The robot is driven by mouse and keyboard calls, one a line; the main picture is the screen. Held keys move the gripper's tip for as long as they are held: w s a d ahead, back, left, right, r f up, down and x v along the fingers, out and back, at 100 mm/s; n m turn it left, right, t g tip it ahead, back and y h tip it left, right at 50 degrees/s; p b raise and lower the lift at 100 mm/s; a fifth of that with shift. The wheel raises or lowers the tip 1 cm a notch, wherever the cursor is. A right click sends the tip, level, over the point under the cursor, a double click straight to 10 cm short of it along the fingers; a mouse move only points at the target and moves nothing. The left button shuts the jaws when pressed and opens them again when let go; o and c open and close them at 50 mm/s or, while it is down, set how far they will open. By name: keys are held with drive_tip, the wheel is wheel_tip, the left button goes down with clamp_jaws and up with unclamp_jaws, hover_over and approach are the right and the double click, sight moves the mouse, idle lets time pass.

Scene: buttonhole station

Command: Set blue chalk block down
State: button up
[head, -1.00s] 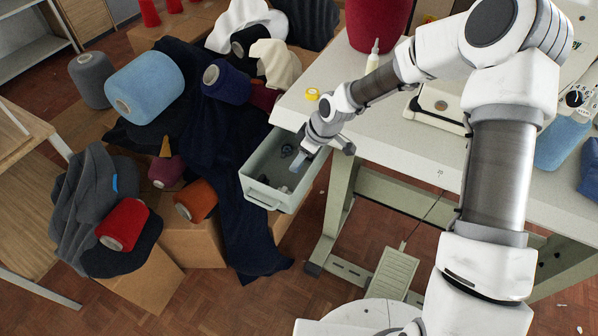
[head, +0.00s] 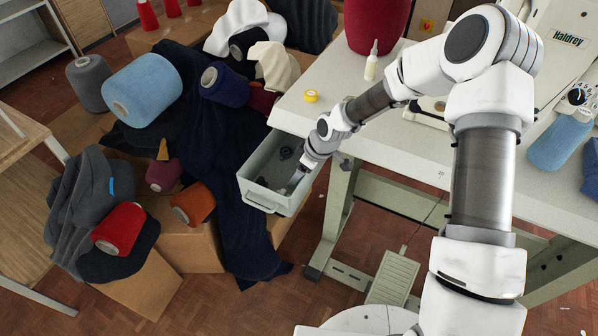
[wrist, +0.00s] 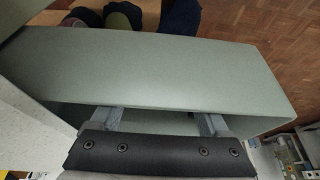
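My gripper (head: 295,182) reaches down into the open grey-green drawer (head: 262,196) at the table's left end, near its right side. In the wrist view the two fingers of my gripper (wrist: 155,118) stand well apart, with no block visible between them.
Small dark items (head: 285,153) lie in the drawer. The white table (head: 400,147) holds a yellow tape roll (head: 311,96), a glue bottle (head: 371,62) and a red cone (head: 376,22). Dark cloth (head: 240,220) and thread cones lie left of the drawer.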

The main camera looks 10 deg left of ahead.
drive_tip(key=shift+r, duration=0.1)
drive_tip(key=shift+d+r, duration=0.1)
drive_tip(key=shift+r, duration=0.2)
drive_tip(key=p+v, duration=0.3)
drive_tip(key=v, duration=0.8)
drive_tip(key=shift+r+p, duration=0.2)
drive_tip(key=shift+p, duration=0.2)
drive_tip(key=shift+d, duration=0.15)
drive_tip(key=s+d+r+m+t+h+p, duration=0.1)
drive_tip(key=s+d+r+m+h+p, duration=0.2)
drive_tip(key=r, duration=0.6)
drive_tip(key=s+d+r+m+t+p, duration=0.1)
drive_tip(key=s+d+r+p, duration=0.15)
drive_tip(key=d+r, duration=0.4)
drive_tip(key=s+d+r+m+t+h+p, duration=0.1)
drive_tip(key=s+d+r+m+h+p, duration=0.2)
drive_tip(key=r, duration=0.8)
drive_tip(key=s+d+r+m+y+p, duration=0.1)
drive_tip(key=s+d+r+m, duration=0.1)
drive_tip(key=s+r, duration=0.3)
drive_tip(key=s+d+r+m+t+p, duration=0.1)
drive_tip(key=s+d+r+m, duration=0.2)
drive_tip(key=s, duration=0.7)
drive_tip(key=shift+r+m+y, duration=0.4)
drive_tip(key=shift+r+m, duration=0.55)
drive_tip(key=shift+m, duration=0.15)
